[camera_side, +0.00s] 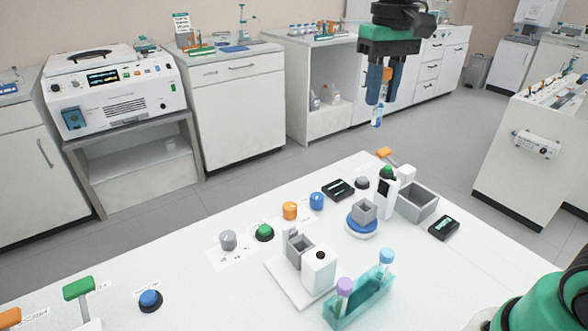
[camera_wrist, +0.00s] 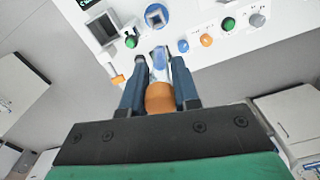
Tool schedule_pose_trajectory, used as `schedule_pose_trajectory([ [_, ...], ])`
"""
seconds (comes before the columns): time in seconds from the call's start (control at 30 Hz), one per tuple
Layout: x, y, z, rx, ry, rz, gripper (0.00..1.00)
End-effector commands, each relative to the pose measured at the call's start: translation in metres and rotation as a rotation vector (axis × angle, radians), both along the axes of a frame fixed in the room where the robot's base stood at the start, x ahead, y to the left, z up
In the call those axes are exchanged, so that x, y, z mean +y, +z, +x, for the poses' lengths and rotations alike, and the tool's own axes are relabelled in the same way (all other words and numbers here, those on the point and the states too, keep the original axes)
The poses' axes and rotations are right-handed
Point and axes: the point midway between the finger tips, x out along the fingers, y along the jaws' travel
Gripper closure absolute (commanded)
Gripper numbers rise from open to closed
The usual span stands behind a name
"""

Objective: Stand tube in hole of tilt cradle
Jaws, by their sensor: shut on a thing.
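My gripper (camera_side: 379,98) is shut on a tube with an orange cap (camera_wrist: 160,97), high above the table's far edge. The tube's clear, bluish lower end (camera_side: 377,118) hangs down below the fingertips. In the wrist view my gripper (camera_wrist: 159,64) has a finger on either side of the tube. A white block with a dark round hole (camera_side: 318,272) stands on a white plate at the front middle of the table, beside a grey open box (camera_side: 299,250). A grey square cup (camera_side: 364,210) sits on a blue-and-white round base. I cannot tell for certain which is the tilt cradle.
A teal rack (camera_side: 360,301) holds a purple-capped and a blue-capped tube at the front. A grey open bin (camera_side: 417,202), a white post (camera_side: 387,196) and black devices stand at the back right. Several coloured knobs (camera_side: 290,211) line the table's middle.

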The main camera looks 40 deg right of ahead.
Motion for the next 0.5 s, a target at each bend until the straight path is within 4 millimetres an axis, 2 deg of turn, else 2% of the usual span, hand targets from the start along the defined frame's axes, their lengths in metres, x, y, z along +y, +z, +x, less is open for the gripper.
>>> schedule_pose_trajectory([
  [0.17,0.051,-0.033,0.010,-0.001,0.177,0.001,1.00],
  [0.3,0.097,-0.064,0.006,-0.001,0.335,0.002,1.00],
  [0.4,0.122,-0.081,0.000,-0.002,0.421,0.001,1.00],
  [0.5,0.136,-0.091,-0.005,-0.002,0.474,0.001,1.00],
])
